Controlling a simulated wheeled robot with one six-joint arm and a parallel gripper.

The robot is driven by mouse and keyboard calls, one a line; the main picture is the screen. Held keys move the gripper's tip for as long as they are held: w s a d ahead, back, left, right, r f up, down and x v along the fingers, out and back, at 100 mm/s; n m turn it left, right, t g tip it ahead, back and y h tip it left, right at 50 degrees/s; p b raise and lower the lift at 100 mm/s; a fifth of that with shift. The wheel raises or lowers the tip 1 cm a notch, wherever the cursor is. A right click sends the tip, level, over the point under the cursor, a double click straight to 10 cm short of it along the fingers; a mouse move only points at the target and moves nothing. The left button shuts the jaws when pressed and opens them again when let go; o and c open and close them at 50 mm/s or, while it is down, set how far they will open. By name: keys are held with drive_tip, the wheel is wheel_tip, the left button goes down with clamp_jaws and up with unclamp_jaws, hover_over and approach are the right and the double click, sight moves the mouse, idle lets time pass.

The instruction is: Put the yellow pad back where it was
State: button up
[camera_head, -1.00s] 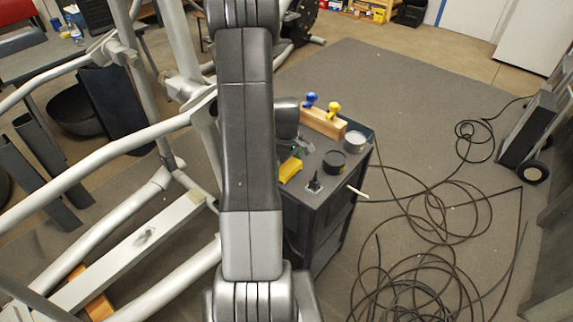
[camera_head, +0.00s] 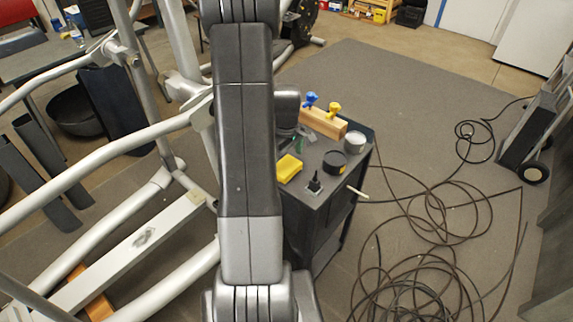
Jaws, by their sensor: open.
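The yellow pad (camera_head: 289,168) lies flat on top of the dark cart (camera_head: 330,187), at the cart's left front edge. My gripper (camera_head: 306,142) is partly hidden behind my own arm; its end shows small, just behind and slightly right of the pad. It appears apart from the pad and empty, with the jaws open. The exact gap between fingers and pad is too small to tell.
On the cart stand a wooden block (camera_head: 324,123) with a blue and a yellow knob, a black round tin (camera_head: 334,163), a grey tin (camera_head: 355,142) and a small black upright piece (camera_head: 314,184). An elliptical frame (camera_head: 95,165) stands left. Cables (camera_head: 430,240) cover the right floor.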

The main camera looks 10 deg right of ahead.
sight(286, 166)
wheel_tip(286, 166, up, 8)
drive_tip(key=shift+r, duration=0.15)
